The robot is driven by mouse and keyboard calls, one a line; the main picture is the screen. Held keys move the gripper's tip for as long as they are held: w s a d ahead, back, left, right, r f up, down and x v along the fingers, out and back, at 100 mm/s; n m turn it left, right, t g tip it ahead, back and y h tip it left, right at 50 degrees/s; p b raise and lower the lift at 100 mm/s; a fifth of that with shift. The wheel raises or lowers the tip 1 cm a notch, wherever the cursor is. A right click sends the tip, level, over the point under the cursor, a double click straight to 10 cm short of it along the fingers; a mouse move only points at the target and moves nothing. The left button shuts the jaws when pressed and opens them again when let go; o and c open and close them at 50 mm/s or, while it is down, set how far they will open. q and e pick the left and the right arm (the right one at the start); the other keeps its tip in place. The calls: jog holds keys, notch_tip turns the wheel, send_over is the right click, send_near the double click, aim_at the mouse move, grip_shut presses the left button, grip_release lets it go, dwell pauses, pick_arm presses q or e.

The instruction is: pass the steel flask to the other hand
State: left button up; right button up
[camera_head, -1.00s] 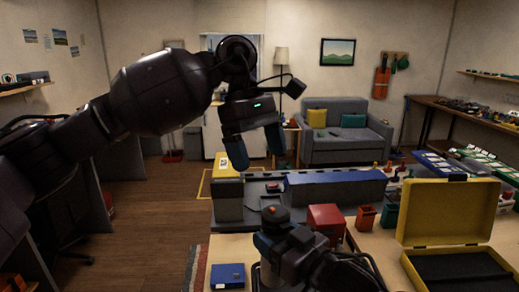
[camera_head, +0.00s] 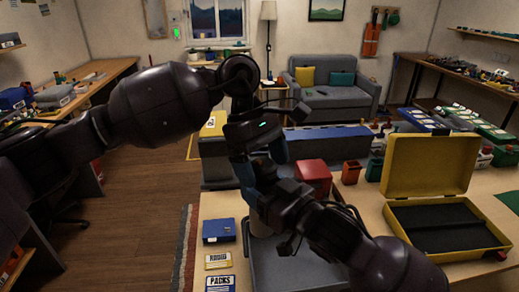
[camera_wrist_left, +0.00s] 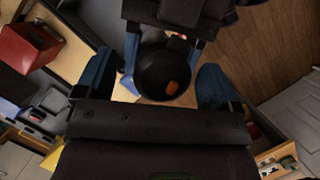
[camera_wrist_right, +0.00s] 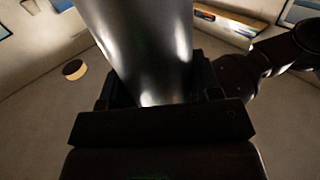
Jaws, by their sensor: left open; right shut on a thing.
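The steel flask (camera_wrist_right: 145,50) is a shiny grey cylinder held by my right gripper (camera_wrist_right: 155,95). In the left wrist view its dark round end (camera_wrist_left: 163,75) carries an orange patch. My left gripper (camera_wrist_left: 155,85) is open, with a blue finger on either side of that end and visible space beside it. In the head view, my left gripper (camera_head: 262,163) points down just above my right gripper (camera_head: 265,195). The flask is mostly hidden there by the grippers.
A blue box (camera_head: 219,231) and label cards (camera_head: 219,261) lie on the table left of the grippers. A grey tray (camera_head: 290,270) lies below my right arm. A red box (camera_head: 313,175) and an open yellow case (camera_head: 430,165) stand to the right.

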pick_arm(q)
jog(key=shift+f, duration=0.1)
jog(key=shift+c, duration=0.3)
jog(key=c, duration=1.2)
pick_arm(e)
jog(key=o, duration=1.3)
jog(key=shift+c, duration=0.2)
